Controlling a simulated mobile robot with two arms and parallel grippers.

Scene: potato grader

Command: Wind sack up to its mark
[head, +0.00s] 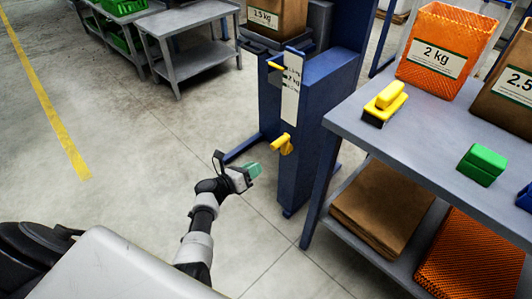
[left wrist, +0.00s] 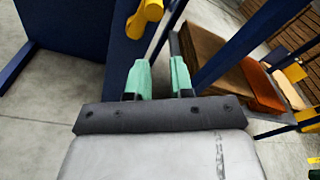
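A white scale plate (head: 291,85) on the stand carries several marks, one reading 2 kg. A yellow pointer (head: 275,66) sits near its upper part. The yellow crank (head: 283,144) is lower on the stand and shows in the left wrist view (left wrist: 148,14). My left gripper (head: 253,170) has green fingertips, just left of and below the crank, apart from it. In the left wrist view its fingers (left wrist: 159,78) are parted and empty. My right gripper is not visible.
A grey table (head: 430,125) at right holds an orange 2 kg sack (head: 445,50), a brown sack (head: 510,85), a yellow-handled block (head: 384,102) and a green block (head: 482,164). Its lower shelf holds folded sacks (head: 383,205). Floor left of the stand is free.

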